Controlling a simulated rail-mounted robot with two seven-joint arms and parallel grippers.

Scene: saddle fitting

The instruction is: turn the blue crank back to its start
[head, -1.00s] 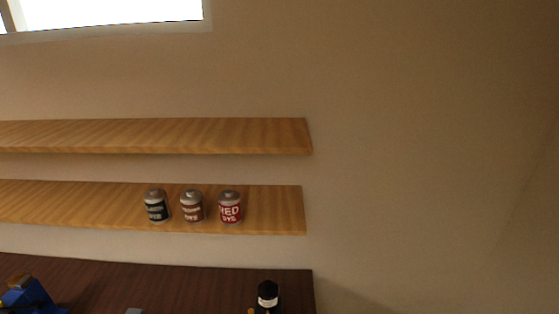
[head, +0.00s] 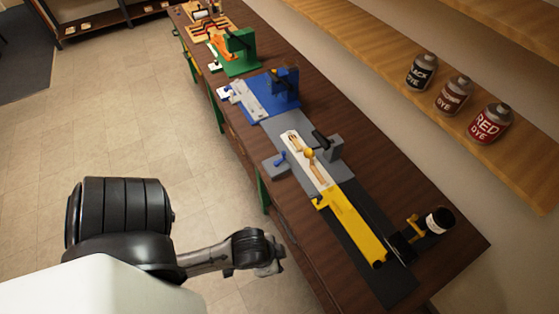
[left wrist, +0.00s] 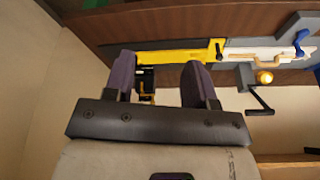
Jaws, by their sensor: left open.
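The blue crank (head: 281,158) sits on a small grey block at the front edge of the bench, beside the white plate (head: 302,152). In the left wrist view a blue handle (left wrist: 302,40), which looks like the crank, shows at the upper right edge. My left gripper (left wrist: 160,70) is open, with nothing held between its fingers. A dark bottle or fixture shows beyond the gap. The gripper is well away from the crank. In the head view my arm's far end hangs over the floor in front of the bench; its fingers are not clear there. My right gripper is not seen.
A yellow bar (head: 352,228) runs along the bench from the white plate. A black-handled grey block (head: 334,150), blue fixture (head: 284,88) and green fixture (head: 240,48) stand behind or further along. Floor in front is clear.

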